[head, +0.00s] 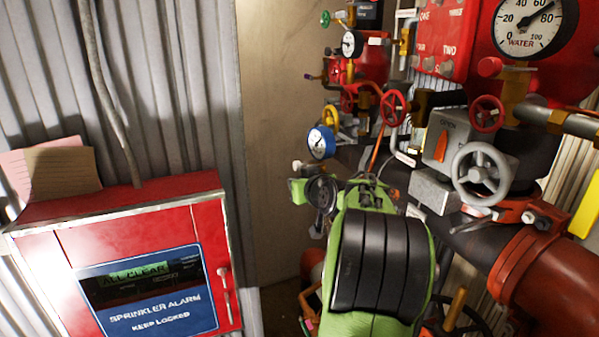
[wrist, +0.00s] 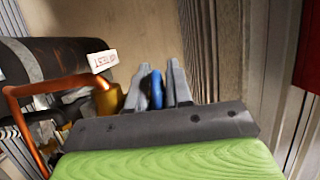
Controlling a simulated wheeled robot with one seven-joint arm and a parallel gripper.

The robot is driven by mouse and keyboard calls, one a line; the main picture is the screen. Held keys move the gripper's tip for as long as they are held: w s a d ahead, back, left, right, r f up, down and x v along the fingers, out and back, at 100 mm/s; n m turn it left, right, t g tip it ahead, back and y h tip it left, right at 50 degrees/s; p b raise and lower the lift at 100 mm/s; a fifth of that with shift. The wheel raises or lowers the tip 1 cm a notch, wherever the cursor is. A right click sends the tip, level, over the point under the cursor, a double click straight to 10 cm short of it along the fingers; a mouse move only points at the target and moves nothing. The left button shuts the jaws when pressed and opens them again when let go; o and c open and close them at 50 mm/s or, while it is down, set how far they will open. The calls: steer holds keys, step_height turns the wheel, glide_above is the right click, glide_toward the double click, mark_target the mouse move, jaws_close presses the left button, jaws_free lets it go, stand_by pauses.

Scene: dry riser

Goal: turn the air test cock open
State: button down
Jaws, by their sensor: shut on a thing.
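In the wrist view, my gripper (wrist: 160,85) has its two grey fingers on either side of a slim blue handle (wrist: 156,90), shut on it. A brass fitting (wrist: 109,100), which looks like the body of the air test cock, stands just left of the fingers. An upside-down white label (wrist: 101,61) reading "TEST" is beside it. How the handle joins the brass body is hidden. In the head view, my green and black arm covers this spot, and the cock cannot be made out.
A copper pipe (wrist: 42,88) and a dark pipe (wrist: 60,58) run left of the fingers. In the head view, a blue-rimmed gauge (head: 322,142), a grey handwheel (head: 482,174) and red pipework (head: 535,265) crowd around my arm. A red alarm cabinet (head: 75,240) stands at left.

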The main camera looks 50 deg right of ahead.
steer(key=shift+g+p, duration=0.35)
steer(key=shift+g, duration=0.05)
steer(key=shift+f, duration=0.1)
steer(key=c, duration=1.4)
jaws_free()
steer(key=b+v, duration=0.2)
steer(key=v, duration=1.4)
steer(key=shift+d, duration=0.3)
steer(key=shift+s, duration=0.1)
